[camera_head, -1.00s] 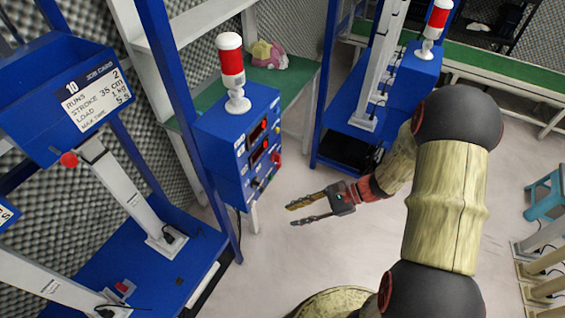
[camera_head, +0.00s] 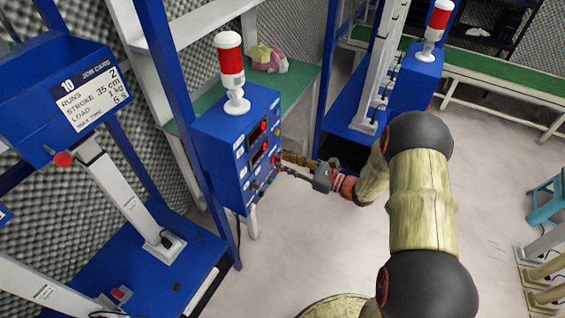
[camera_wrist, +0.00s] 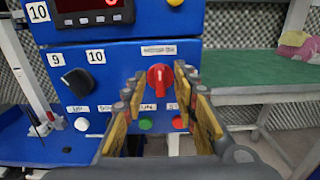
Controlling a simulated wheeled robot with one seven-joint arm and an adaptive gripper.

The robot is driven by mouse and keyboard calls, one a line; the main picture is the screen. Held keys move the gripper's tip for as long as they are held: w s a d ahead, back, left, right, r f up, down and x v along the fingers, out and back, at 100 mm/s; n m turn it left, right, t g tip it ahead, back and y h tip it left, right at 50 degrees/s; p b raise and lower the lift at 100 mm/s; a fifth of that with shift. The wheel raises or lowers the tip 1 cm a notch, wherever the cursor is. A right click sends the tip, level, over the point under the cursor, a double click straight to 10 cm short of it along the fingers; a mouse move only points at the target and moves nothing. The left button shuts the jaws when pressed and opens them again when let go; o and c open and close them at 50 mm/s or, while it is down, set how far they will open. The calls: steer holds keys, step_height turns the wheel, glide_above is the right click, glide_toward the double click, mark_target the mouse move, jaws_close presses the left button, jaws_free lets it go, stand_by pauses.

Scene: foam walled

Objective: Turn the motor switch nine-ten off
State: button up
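The blue control box (camera_head: 240,145) with a red-and-white lamp on top stands left of centre in the head view. In the wrist view, its front panel (camera_wrist: 215,55) carries a red rotary knob (camera_wrist: 160,77), roughly upright, under a small white label too blurred to read surely. A black knob (camera_wrist: 78,82) sits left of it beside labels 9 and 10. My gripper (camera_wrist: 158,92) is open and empty, its fingers on either side of the red knob's line. I cannot tell whether they touch it. In the head view my gripper (camera_head: 283,164) is right at the panel.
Below the knobs are a white button (camera_wrist: 82,124), a green button (camera_wrist: 145,124) and a red button (camera_wrist: 179,122). A display (camera_wrist: 95,12) is above. A green shelf (camera_head: 292,88) holds a pink and yellow object behind the box.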

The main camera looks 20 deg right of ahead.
steer(key=shift+x, duration=0.85)
steer(key=c, duration=0.3)
steer(key=c, duration=0.4)
jaws_close()
